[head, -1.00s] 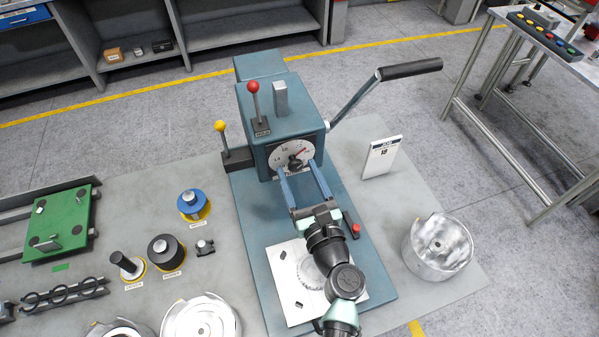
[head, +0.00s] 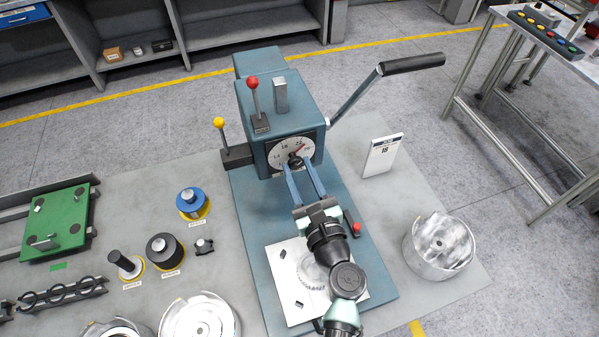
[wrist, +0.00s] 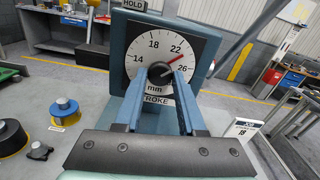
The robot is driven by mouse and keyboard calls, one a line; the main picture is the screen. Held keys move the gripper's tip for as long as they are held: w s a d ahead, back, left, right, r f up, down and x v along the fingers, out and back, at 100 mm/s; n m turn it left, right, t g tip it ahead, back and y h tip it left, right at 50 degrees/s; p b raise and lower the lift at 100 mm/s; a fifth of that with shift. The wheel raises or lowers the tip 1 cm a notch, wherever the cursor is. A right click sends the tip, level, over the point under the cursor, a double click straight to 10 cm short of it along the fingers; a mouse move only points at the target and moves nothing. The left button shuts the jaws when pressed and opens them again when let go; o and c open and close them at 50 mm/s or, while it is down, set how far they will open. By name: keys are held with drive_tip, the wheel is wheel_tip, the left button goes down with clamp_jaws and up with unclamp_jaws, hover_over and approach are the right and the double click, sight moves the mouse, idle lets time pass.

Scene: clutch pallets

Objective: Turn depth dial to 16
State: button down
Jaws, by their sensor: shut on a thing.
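The dial (head: 281,152) is a white round face on the front of the blue-grey press (head: 290,106). In the wrist view the dial (wrist: 152,42) shows 14, 18, 22, 26 and "mm", with "STROKE" below. Its red pointer (wrist: 174,58) points up-right, between 22 and 26. The dark centre knob (wrist: 160,70) is partly hidden by my fingers. My gripper (head: 296,164) reaches up to the dial from the front, and its two long blue fingers are shut on the knob. The fingers also show in the wrist view (wrist: 158,77).
A job card (head: 382,157) stands right of the press; its number looks like 18. A red-knobbed lever (head: 254,100), a yellow-knobbed lever (head: 221,135) and a long black-gripped handle (head: 410,65) stick out around the press. A metal drum (head: 437,247) stands at right.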

drive_tip(key=n+b, duration=0.3)
drive_tip(key=n, duration=0.2)
drive_tip(key=shift+f+b, duration=0.15)
drive_tip(key=shift+b, duration=0.2)
drive_tip(key=n+b, duration=0.4)
drive_tip(key=n, duration=0.1)
drive_tip(key=shift+n, duration=0.4)
drive_tip(key=n+b, duration=0.4)
drive_tip(key=n, duration=0.1)
drive_tip(key=shift+r+n+b, duration=0.2)
drive_tip(key=shift+n+b, duration=1.35)
drive_tip(key=shift+n, duration=0.55)
drive_tip(key=c, duration=0.5)
unclamp_jaws()
